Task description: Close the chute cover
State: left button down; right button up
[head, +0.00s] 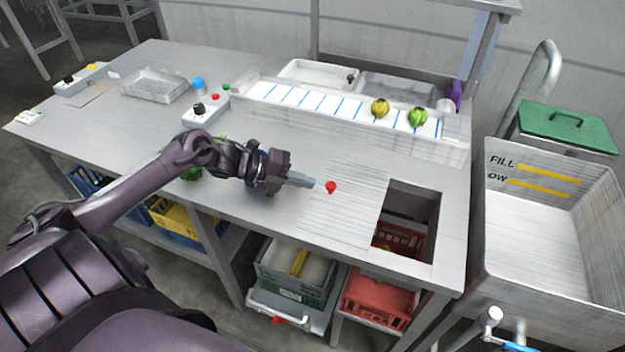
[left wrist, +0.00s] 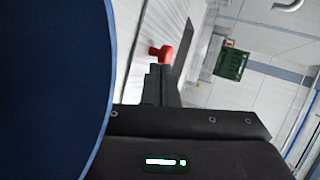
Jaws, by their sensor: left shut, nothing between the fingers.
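The chute cover (head: 345,213) is a flat brushed-metal plate on the worktop, just left of the square chute opening (head: 408,222). The opening stands uncovered, and a red crate shows down through it. A red knob (head: 331,187) stands on the plate; it also shows in the left wrist view (left wrist: 165,53), just beyond my fingertips. My left gripper (head: 314,182) is shut and empty, low over the table, with its tips at the left side of the knob. I cannot tell whether they touch it. My right gripper is not in view.
Behind the plate runs a white blue-striped trough (head: 300,98) with a yellow and a green vegetable. A control box (head: 200,115) stands left of it. A steel basin (head: 540,230) stands right of the table. Crates sit below, including a red crate (head: 378,298).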

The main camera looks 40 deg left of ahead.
pick_arm(q)
jog(key=shift+w+d+f, duration=0.1)
jog(key=shift+w+d, duration=0.5)
jog(key=shift+d, duration=0.05)
jog(key=shift+w+d+f, duration=0.1)
jog(key=shift+w+d, duration=0.1)
jog(key=shift+d, duration=0.05)
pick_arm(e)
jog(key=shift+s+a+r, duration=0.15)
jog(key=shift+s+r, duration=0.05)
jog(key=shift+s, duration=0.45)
